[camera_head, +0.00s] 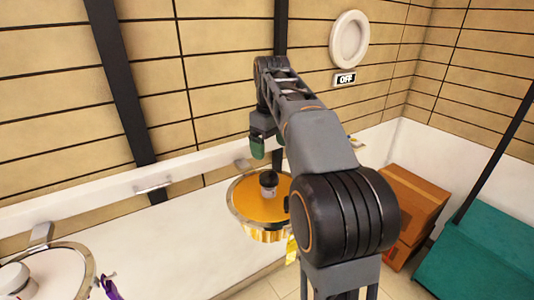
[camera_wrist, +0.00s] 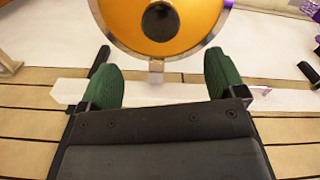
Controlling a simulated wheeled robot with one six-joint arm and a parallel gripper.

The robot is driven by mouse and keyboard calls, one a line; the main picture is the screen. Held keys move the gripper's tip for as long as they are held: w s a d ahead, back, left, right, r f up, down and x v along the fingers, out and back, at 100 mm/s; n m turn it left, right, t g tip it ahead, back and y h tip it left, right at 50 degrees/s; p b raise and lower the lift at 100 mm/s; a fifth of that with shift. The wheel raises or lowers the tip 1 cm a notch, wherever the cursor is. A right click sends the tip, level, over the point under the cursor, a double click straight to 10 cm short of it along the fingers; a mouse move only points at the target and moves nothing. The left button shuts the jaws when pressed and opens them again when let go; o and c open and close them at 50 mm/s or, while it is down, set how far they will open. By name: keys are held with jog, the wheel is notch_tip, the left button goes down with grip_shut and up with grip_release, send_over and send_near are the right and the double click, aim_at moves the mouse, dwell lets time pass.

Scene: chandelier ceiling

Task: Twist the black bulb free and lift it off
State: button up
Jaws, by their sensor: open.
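The black bulb (camera_head: 268,180) sits at the middle of a round orange-gold fixture (camera_head: 246,204) with a metal rim and a fringe of gold pieces. In the wrist view the bulb (camera_wrist: 160,22) shows as a dark round shape on the orange disc (camera_wrist: 203,14), at the top of the picture. My gripper (camera_wrist: 162,84) is open and empty, its two green fingers wide apart. The bulb lies beyond the fingertips, not between them. In the head view my gripper (camera_head: 257,147) is above and behind the bulb, near the wall, partly hidden by my arm.
Another round fixture (camera_head: 80,256) with a white bulb (camera_head: 14,279) and a purple ribbon (camera_head: 110,287) is at the lower left. Brown boxes (camera_head: 412,198) and a teal box (camera_head: 480,250) stand at the right. A round white lamp (camera_head: 349,39) and an OFF sign (camera_head: 345,79) are on the wall.

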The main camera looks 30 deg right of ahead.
aim_at(270, 177)
notch_tip(270, 177, down, 13)
jog(key=shift+f+b, duration=0.15)
jog(key=shift+b, duration=0.65)
jog(key=c, duration=1)
jog(key=shift+n+p, duration=0.45)
jog(key=shift+n, duration=1.45)
jog(key=shift+n+p, duration=0.35)
jog(key=shift+n, duration=1.55)
